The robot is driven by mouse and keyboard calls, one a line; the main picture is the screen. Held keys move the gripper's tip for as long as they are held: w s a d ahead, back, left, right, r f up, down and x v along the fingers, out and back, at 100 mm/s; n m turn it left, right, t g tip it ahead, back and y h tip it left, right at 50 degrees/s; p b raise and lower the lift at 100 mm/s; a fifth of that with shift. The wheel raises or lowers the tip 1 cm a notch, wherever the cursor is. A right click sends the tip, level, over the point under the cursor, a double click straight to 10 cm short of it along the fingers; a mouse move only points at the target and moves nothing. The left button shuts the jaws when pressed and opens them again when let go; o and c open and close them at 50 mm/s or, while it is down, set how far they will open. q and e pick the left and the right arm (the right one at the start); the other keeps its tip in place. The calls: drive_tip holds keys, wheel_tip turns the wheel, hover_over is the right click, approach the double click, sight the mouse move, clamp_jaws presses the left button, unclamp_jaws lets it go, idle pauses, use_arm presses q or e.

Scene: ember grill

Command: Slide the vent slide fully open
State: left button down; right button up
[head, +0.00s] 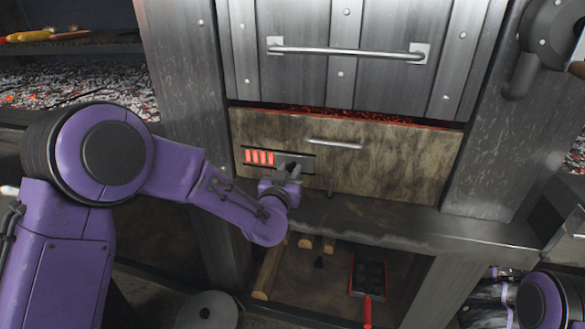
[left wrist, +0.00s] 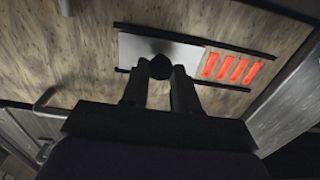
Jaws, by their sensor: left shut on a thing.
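The vent slide (head: 307,160) is a plain grey metal plate in dark rails on the front of the ash drawer. It sits at the right of a row of several glowing orange slots (head: 260,157), which are uncovered. In the left wrist view, which is turned over, the slide (left wrist: 134,48) lies left of the slots (left wrist: 232,68). My left gripper (head: 290,174) is at the slide, with its fingers closed on a dark round knob (left wrist: 160,66). The fingers partly hide the knob and the plate's lower part. My right gripper is not visible.
The drawer front (head: 400,160) has a metal handle (head: 335,143) right of the vent. A large grill door with a bar handle (head: 345,52) is above. A dark ledge (head: 400,225) runs below the drawer, close to my left wrist.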

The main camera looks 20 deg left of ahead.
use_arm(q)
drive_tip(key=shift+d, duration=0.2)
drive_tip(key=c, duration=0.9)
unclamp_jaws()
drive_tip(key=shift+o, duration=0.2)
drive_tip(key=shift+d, duration=0.2)
drive_tip(key=shift+a, duration=0.15)
